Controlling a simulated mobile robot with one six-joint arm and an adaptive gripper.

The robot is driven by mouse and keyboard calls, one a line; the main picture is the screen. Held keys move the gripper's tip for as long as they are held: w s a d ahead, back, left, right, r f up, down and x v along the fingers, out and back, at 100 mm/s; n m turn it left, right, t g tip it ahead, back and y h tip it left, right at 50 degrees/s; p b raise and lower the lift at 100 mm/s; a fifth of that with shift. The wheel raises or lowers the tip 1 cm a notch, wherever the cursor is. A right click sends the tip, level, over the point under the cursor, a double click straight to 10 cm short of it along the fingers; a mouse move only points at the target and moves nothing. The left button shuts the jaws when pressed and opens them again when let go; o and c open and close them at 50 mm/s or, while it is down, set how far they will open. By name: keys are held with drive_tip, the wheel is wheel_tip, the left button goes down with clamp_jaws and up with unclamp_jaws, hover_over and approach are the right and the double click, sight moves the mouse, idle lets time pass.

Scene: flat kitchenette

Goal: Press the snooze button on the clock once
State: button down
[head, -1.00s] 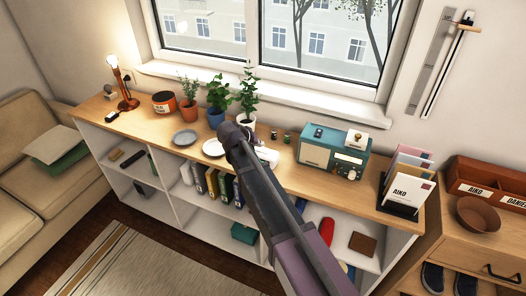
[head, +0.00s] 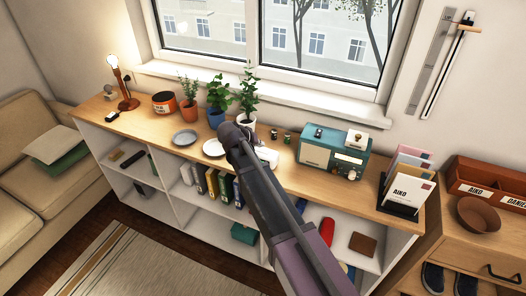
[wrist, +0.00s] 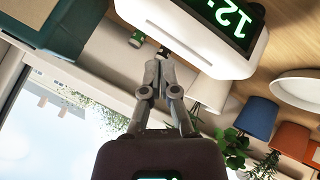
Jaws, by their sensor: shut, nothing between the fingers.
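The clock (wrist: 222,42) is a white box with rounded corners and green digits on a dark face. It is at the upper right of the wrist view, which shows the scene turned over. In the head view only a white piece of the clock (head: 268,156) shows on the shelf top, beside my arm. My gripper (wrist: 163,54) is shut and empty, with its fingertips close to the clock's edge in the wrist view. I cannot tell whether they touch it. In the head view my arm hides the fingertips.
A letter rack (head: 401,208) stands at the right end.

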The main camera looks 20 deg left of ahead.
sight(260, 151)
drive_tip(key=shift+f+b, duration=0.7)
drive_tip(key=shift+f, duration=0.05)
idle(0.8)
drive_tip(key=shift+r, duration=0.2)
drive_tip(key=shift+r+p, duration=0.6)
drive_tip(key=shift+p, duration=0.2)
drive_tip(key=shift+r, duration=0.1)
drive_tip(key=shift+r+p, duration=2.4)
drive_tip(key=shift+p, duration=0.1)
drive_tip(key=shift+d, duration=0.1)
